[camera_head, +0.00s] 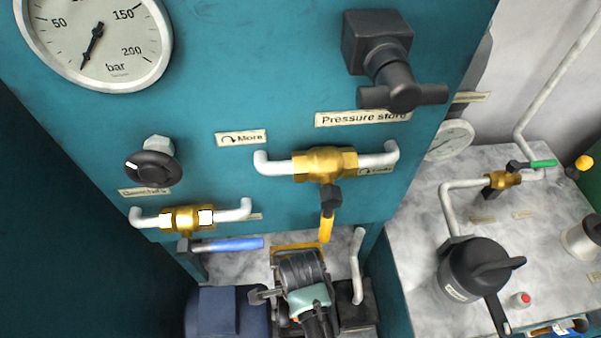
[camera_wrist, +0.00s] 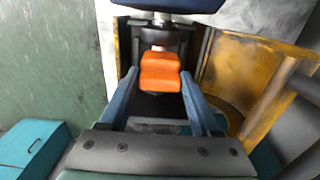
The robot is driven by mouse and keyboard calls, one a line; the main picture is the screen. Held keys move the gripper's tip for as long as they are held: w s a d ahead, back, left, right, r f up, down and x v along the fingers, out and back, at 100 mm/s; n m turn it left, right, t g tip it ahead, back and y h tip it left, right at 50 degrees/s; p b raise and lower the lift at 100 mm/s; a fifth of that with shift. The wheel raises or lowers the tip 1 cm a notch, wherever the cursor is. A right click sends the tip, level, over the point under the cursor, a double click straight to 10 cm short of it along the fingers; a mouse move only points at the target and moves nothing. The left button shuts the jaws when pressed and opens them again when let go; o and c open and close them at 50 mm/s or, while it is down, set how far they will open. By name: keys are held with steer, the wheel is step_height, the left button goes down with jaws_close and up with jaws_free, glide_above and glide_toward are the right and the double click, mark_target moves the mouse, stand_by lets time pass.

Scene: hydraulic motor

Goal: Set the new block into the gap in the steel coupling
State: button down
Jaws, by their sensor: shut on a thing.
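The orange block (camera_wrist: 160,74) is in the middle of the wrist view, between the two blue fingers of my gripper (camera_wrist: 160,80). The gripper is shut on it. Just beyond the block, a grey round metal part that looks like the steel coupling (camera_wrist: 158,38) sits on a shaft. The block's far end lies close to it or overlaps it in the picture; I cannot tell whether they touch. In the head view my wrist (camera_head: 308,297) is low in the middle and hides the coupling and the block.
A yellow guard (camera_wrist: 250,62) stands close on the right in the wrist view. A blue motor (camera_head: 226,312) is left of my wrist in the head view. A valve with a yellow lever (camera_head: 327,226) hangs above my wrist. A teal box (camera_wrist: 32,148) is at lower left.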

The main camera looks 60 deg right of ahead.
steer(key=shift+f, duration=1.7)
steer(key=shift+f, duration=0.15)
steer(key=shift+c, duration=0.5)
jaws_free()
steer(key=shift+a, duration=0.1)
step_height(320, 180, up, 12)
steer(key=shift+r+p, duration=0.15)
steer(key=shift+p, duration=0.55)
